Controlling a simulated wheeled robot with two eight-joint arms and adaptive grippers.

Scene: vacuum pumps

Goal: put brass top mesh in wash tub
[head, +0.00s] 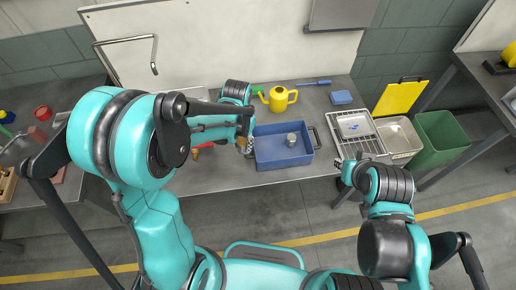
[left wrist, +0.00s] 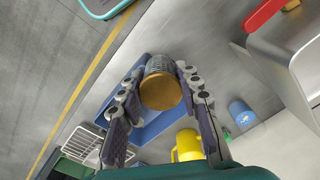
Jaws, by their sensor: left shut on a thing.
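The brass top mesh is a grey mesh cylinder with a round brass cap (left wrist: 160,91), seen cap-on in the left wrist view. My left gripper (left wrist: 160,72) is shut on it, one finger on each side. In the head view the left gripper (head: 245,143) holds the mesh (head: 250,148) at the left edge of the blue wash tub (head: 268,164). The left wrist view shows the tub (left wrist: 140,136) behind the mesh. A grey cylindrical part (head: 291,140) stands inside the tub. My right gripper (head: 345,172) is beside the wire rack; its fingers are too small to read.
A wire rack (head: 355,127) with a tray, a metal basin (head: 400,138) and a green bin (head: 441,138) line the right. Red items lie left of the tub.

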